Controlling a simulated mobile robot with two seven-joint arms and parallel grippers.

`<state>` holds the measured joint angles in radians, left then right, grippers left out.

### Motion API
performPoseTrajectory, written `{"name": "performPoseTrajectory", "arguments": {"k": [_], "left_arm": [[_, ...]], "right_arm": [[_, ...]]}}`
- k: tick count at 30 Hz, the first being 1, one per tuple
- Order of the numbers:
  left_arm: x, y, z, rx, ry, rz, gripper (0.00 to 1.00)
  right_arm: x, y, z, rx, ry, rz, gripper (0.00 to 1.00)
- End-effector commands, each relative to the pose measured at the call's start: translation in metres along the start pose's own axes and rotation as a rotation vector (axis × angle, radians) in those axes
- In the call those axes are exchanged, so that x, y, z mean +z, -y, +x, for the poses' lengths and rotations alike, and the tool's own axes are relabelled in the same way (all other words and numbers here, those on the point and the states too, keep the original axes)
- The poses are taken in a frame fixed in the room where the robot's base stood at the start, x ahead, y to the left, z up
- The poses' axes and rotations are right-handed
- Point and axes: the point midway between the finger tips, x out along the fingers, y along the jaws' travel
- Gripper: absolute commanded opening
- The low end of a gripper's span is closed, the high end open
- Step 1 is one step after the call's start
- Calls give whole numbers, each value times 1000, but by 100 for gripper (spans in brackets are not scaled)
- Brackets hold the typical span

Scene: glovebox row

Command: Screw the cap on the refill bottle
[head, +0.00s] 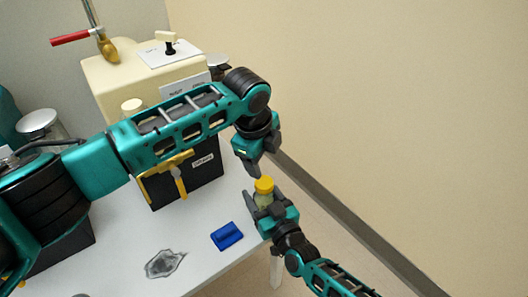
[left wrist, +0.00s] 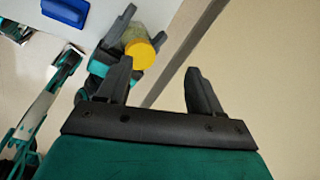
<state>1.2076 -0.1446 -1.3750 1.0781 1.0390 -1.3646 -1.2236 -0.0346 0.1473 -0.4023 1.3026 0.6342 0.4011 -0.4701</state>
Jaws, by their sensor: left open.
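A small translucent greenish refill bottle (head: 264,200) with a yellow cap (head: 264,185) at its top stands upright between the fingers of my right gripper (head: 262,204), which looks shut on it beyond the table's edge. Whether the cap is threaded or just resting cannot be told. My left gripper (head: 251,167) is open and empty, pointing down just above and slightly left of the cap. In the left wrist view, the yellow cap (left wrist: 140,55) shows beyond and between my open left fingers (left wrist: 156,68), nearer the left finger. The bottle (left wrist: 132,34) is partly hidden there by the cap and the right gripper.
A blue block-like item (head: 227,235) and a crumpled clear grey piece (head: 165,263) lie on the white table (head: 205,262). A black box with yellow fittings (head: 205,171) and a cream cabinet (head: 110,75) stand behind my left arm. A bare wall is to the right.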

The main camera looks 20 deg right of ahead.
Motion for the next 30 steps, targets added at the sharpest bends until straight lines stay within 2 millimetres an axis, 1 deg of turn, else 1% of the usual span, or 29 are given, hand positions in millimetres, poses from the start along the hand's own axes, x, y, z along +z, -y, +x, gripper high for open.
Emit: {"name": "performPoseTrajectory", "arguments": {"k": [3,16,30], "left_arm": [[0,1,-2,21,6,-240,65],[0,3,-8,87,64,-1127,65],[-5,1,-15,118,205,-2088,65]], "right_arm": [[0,0,0,0,1,0,0],[0,0,0,0,1,0,0],[0,0,0,0,1,0,0]]}}
